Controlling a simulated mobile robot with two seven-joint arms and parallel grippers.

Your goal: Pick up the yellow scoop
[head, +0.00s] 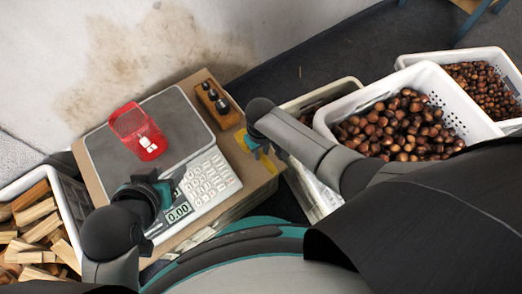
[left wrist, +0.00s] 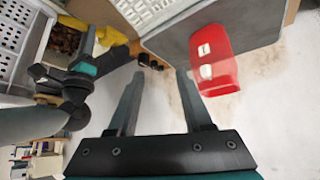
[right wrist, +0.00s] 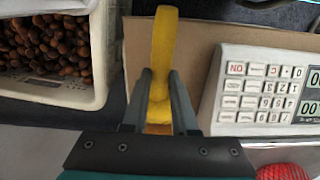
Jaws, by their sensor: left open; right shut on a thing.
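The yellow scoop (right wrist: 162,48) stands out between the fingers of my right gripper (right wrist: 158,100) in the right wrist view. The gripper is shut on it, and the fingers hide part of it. In the head view only a small part of the scoop (head: 240,137) shows, beside my right gripper (head: 258,150), at the right edge of the cardboard-coloured board. The left wrist view shows the scoop (left wrist: 112,33) too. My left gripper (left wrist: 160,88) is open with nothing between its fingers. In the head view my left gripper (head: 158,186) is over the near-left side of the scale.
A block with dark weights (head: 218,100) is behind the keypad (head: 208,180). Chestnut crates (head: 448,95) are at the right. A crate of wood pieces (head: 66,200) is at the left.

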